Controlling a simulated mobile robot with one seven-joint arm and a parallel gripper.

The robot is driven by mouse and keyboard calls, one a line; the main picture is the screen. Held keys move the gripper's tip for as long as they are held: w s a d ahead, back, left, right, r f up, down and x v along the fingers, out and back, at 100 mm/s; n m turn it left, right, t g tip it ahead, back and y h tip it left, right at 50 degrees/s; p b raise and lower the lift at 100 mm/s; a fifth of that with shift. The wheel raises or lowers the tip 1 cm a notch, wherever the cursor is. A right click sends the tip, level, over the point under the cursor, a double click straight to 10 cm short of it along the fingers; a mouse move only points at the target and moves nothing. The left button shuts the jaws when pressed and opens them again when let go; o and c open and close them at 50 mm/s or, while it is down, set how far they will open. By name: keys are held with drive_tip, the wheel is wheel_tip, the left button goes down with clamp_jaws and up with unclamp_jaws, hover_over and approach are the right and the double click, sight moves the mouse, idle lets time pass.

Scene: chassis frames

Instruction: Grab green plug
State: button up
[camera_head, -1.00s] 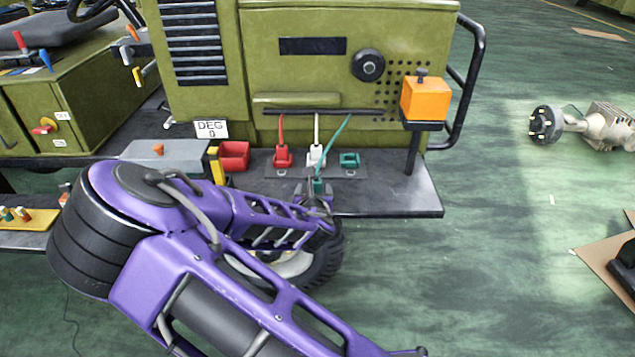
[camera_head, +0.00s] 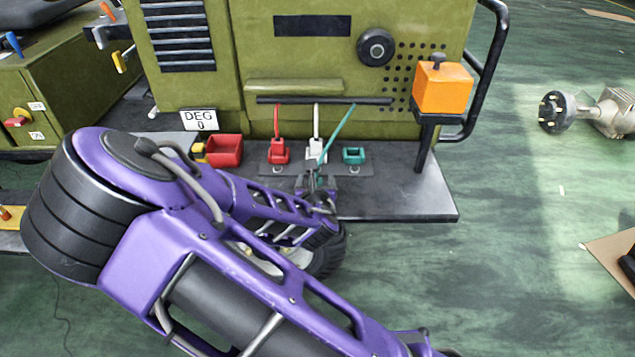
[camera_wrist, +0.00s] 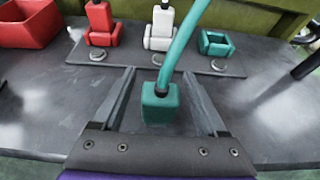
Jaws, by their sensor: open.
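The green plug (camera_wrist: 159,104) hangs from a green cable (camera_wrist: 181,45) in the wrist view, off its socket and in front of the socket plate. My gripper (camera_wrist: 158,85) is open, with one finger on each side of the plug and visible gaps between them. In the head view my gripper (camera_head: 317,178) is at the front of the grey deck, where it mostly hides the plug. The empty green socket (camera_wrist: 215,43) is at the right of the plate; it also shows in the head view (camera_head: 353,155).
A red plug (camera_wrist: 102,25) and a white plug (camera_wrist: 161,28) stand in their sockets to the left of the green socket. A red bin (camera_head: 224,151) stands further left. An orange box (camera_head: 443,88) on a post stands at the right of the deck (camera_head: 400,195).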

drive_tip(key=shift+w, duration=0.15)
clamp_jaws()
idle(0.4)
drive_tip(key=shift+r, duration=0.1)
